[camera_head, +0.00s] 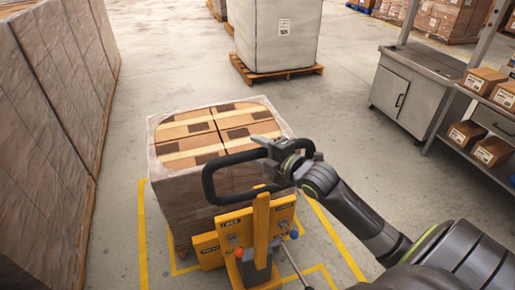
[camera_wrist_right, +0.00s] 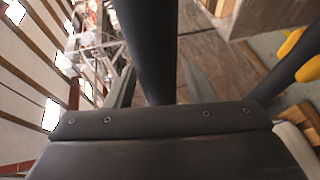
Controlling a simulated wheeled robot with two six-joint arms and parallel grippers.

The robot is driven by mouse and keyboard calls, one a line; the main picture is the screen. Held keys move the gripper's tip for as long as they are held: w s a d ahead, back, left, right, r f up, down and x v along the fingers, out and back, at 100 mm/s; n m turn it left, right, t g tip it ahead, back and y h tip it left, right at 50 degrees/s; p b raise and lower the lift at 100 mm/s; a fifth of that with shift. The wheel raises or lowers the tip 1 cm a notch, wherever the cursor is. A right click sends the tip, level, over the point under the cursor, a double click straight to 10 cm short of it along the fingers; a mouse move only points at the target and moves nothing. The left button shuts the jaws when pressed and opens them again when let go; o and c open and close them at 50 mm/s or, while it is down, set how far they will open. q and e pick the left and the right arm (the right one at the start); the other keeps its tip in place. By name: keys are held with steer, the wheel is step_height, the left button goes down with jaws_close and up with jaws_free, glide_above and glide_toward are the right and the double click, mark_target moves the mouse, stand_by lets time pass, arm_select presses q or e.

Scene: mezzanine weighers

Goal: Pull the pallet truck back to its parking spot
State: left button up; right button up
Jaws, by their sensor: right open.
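The yellow pallet truck (camera_head: 262,235) stands in front of me, its black loop handle (camera_head: 212,182) raised toward me. A wrapped pallet load of brown cartons (camera_head: 175,205) stands right behind it; its forks are hidden. My right gripper (camera_head: 272,148) is at the right part of the handle loop. In the right wrist view, a black bar of the handle (camera_wrist_right: 145,40) runs between the open fingers of the right gripper (camera_wrist_right: 158,88), with gaps at both sides. Yellow floor lines (camera_head: 143,235) border the load and truck. My left gripper is not in view.
Tall wrapped stacks (camera_head: 45,120) line the left side. A white bulk bag (camera_head: 275,35) stands on a wooden pallet (camera_head: 275,73) behind the load. A grey cabinet (camera_head: 400,95) and a shelf with cartons (camera_head: 485,110) stand at the right. Concrete floor between them is clear.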

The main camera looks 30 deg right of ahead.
steer(key=shift+w+a+f, duration=0.1)
steer(key=shift+w, duration=0.35)
jaws_close()
steer(key=shift+f, duration=0.1)
